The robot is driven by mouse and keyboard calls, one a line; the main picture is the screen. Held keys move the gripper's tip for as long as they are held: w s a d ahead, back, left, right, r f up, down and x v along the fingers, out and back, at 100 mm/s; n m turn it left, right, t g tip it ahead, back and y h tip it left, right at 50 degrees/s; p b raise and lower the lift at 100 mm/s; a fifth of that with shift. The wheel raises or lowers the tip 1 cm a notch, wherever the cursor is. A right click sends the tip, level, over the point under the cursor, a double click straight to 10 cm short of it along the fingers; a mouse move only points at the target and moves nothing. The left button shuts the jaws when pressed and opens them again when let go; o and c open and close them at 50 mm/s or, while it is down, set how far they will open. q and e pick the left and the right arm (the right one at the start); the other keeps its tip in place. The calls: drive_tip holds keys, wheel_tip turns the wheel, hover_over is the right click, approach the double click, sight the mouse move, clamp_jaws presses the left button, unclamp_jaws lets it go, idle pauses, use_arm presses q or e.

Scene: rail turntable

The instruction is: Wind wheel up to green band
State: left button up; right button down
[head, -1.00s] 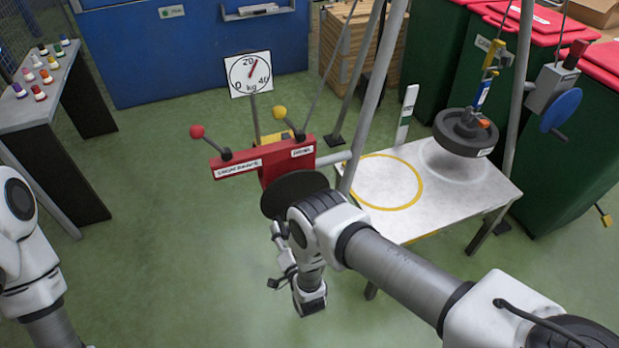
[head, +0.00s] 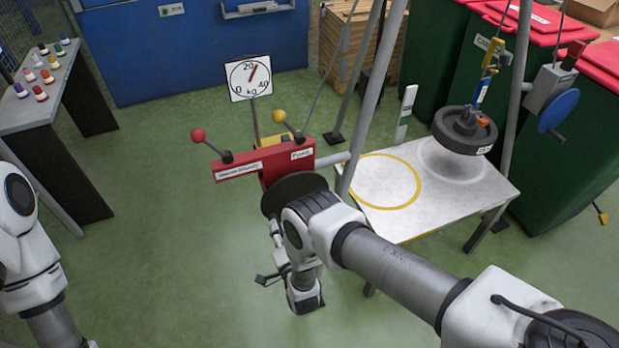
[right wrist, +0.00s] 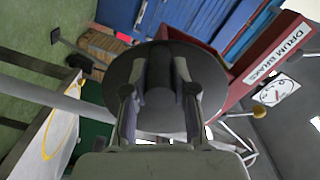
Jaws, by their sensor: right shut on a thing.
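A dark grey wheel (head: 466,131) hangs from a yellow and blue hook above the right part of a white table (head: 487,188). A white post (head: 406,108) with a green band (head: 401,134) stands at the table's back edge. The wheel is above the tabletop, near the band's height as I see it. My right gripper (right wrist: 160,92) is shut on the dark crank handle (right wrist: 160,72) in front of a round dark disc (right wrist: 118,77). The disc (head: 292,188) also shows in the head view, where my arm hides the grip. My left gripper is out of view.
A red winch housing (head: 250,162) carries a red-knobbed lever (head: 210,142) and a yellow-knobbed lever (head: 288,122). A kg dial (head: 250,77) stands behind. A yellow ring (head: 385,207) marks the tabletop. Grey frame legs (head: 370,95) rise beside the winch.

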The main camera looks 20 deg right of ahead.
drive_tip(key=shift+w+a+r, duration=0.2)
drive_tip(key=shift+r, duration=0.25)
drive_tip(key=c, duration=0.7)
unclamp_jaws()
drive_tip(key=shift+a, duration=0.1)
drive_tip(key=shift+s+f, duration=0.1)
drive_tip(key=shift+s, duration=0.05)
drive_tip(key=shift+s, duration=0.2)
drive_tip(key=s+p, duration=0.3)
drive_tip(key=s, duration=0.4)
drive_tip(key=shift+s+f+p, duration=0.1)
drive_tip(key=shift+s+p, duration=0.25)
drive_tip(key=shift+p, duration=0.05)
drive_tip(key=shift+d, duration=0.25)
